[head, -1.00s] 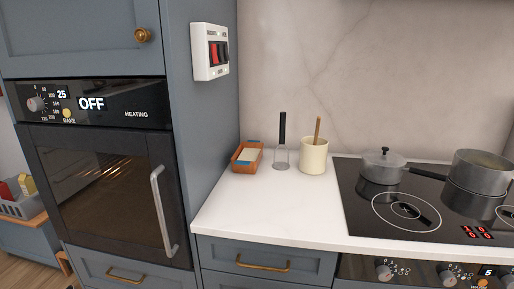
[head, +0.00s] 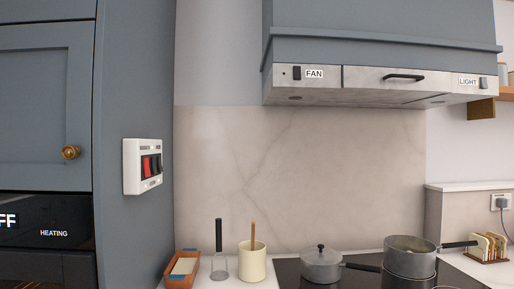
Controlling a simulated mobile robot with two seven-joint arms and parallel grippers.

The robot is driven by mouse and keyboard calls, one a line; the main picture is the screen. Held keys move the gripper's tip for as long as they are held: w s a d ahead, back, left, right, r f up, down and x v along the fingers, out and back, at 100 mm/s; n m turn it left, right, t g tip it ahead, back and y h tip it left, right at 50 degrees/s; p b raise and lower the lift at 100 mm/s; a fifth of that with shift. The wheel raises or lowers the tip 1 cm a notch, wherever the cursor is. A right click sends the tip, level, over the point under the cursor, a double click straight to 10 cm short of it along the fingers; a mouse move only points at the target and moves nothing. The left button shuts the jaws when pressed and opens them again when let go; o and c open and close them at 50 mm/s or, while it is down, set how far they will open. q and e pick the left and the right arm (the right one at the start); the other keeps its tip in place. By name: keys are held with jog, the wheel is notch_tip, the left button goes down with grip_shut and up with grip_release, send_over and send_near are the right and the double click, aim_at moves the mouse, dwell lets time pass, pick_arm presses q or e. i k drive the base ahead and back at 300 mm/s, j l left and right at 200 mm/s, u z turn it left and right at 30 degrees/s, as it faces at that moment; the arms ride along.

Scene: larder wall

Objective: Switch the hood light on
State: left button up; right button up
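The range hood (head: 372,87) hangs at the upper right in the head view, above the hob. Its pale front panel has a small grey switch (head: 483,82) at the right end, beside a label reading LIGHT (head: 467,82). A dark switch (head: 297,73) sits at the left end beside a label reading FAN. A dark bar handle (head: 404,77) is in the middle of the panel. I cannot tell the light switch's position at this size. Neither of my grippers is in view.
A white wall box with red and black switches (head: 150,166) is on the tall cabinet's side. Below the hood, a lidded pot (head: 321,264) and a larger pan (head: 409,256) stand on the hob (head: 290,272). A cream utensil pot (head: 252,263) and a toast rack (head: 488,247) are on the counters.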

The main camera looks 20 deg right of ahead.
aim_at(483, 79)
jog(key=z, duration=1.85)
